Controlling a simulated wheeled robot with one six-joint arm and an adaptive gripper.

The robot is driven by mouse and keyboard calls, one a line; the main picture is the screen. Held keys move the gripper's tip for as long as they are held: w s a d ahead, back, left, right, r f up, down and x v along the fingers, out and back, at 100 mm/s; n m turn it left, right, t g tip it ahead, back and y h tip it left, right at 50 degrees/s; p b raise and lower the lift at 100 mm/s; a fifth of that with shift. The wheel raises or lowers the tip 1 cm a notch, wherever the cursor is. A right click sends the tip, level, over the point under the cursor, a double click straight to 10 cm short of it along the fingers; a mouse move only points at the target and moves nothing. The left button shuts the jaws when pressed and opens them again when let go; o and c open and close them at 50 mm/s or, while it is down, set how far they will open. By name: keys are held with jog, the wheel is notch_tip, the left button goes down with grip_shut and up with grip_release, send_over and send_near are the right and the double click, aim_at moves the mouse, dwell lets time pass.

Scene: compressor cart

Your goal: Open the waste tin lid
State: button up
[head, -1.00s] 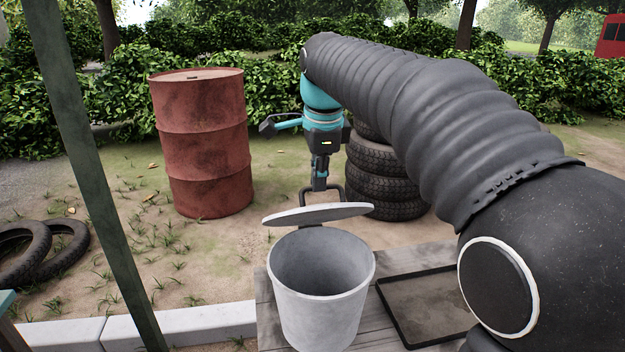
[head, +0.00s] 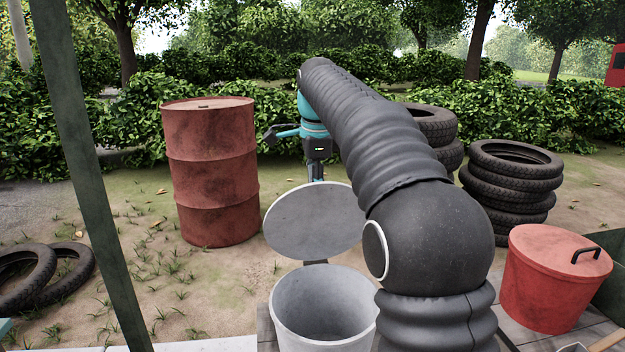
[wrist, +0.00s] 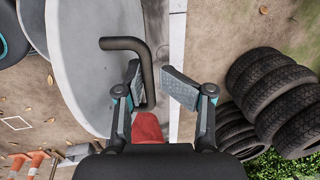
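The waste tin (head: 325,318) is a grey round bin standing on a wooden surface, its mouth open and its inside empty as far as I see. Its grey lid (head: 312,222) is tipped up steeply at the back, underside towards the head camera. In the wrist view the lid (wrist: 85,85) fills the left side, with its dark bent handle (wrist: 125,44). My gripper (wrist: 150,76) is open, its two fingers on either side of the handle bar, nearer the left finger. In the head view the lid hides my fingertips.
A red lidded bin (head: 548,285) stands on the right. A rusty red drum (head: 212,170) stands at the back left. Tyre stacks (head: 510,190) stand behind on the right. A dark green post (head: 88,170) rises at the left. Bare ground lies between drum and post.

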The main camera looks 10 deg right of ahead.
notch_tip(320, 180, up, 12)
jog(key=s, duration=0.2)
jog(key=shift+s+a, duration=0.15)
jog(key=shift+a, duration=0.05)
dwell(0.6)
jog(key=shift+f, duration=0.1)
